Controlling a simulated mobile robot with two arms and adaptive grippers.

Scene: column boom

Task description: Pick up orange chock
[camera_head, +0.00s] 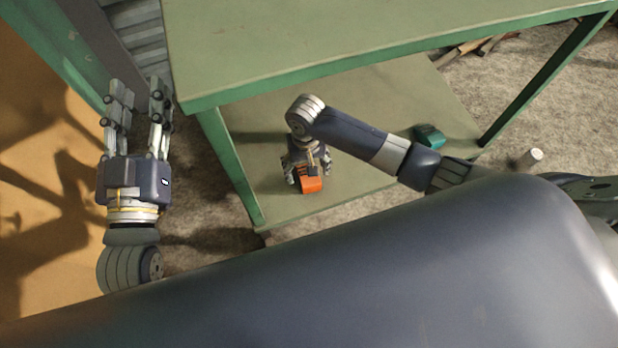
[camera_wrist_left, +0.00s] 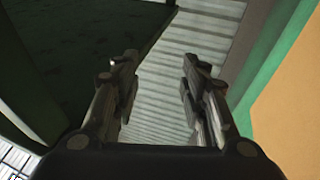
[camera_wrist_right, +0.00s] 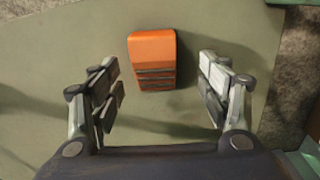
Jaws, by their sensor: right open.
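The orange chock (camera_head: 311,184) sits on the lower shelf of the green bench in the head view. In the right wrist view the orange chock (camera_wrist_right: 153,58) lies between and just beyond the open fingers, its ridged dark face toward my gripper. My right gripper (camera_head: 306,168) reaches down over the shelf at the chock; in its wrist view the gripper (camera_wrist_right: 160,95) is open and empty. My left gripper (camera_head: 139,105) is open and empty, left of the bench; its fingers (camera_wrist_left: 158,85) stand apart in the left wrist view.
The bench's green top (camera_head: 350,35) overhangs the lower shelf (camera_head: 350,118). A teal block (camera_head: 429,136) sits on the shelf to the right. A green leg (camera_head: 231,165) stands between my two grippers. A white cylinder (camera_head: 531,157) stands on the floor at right.

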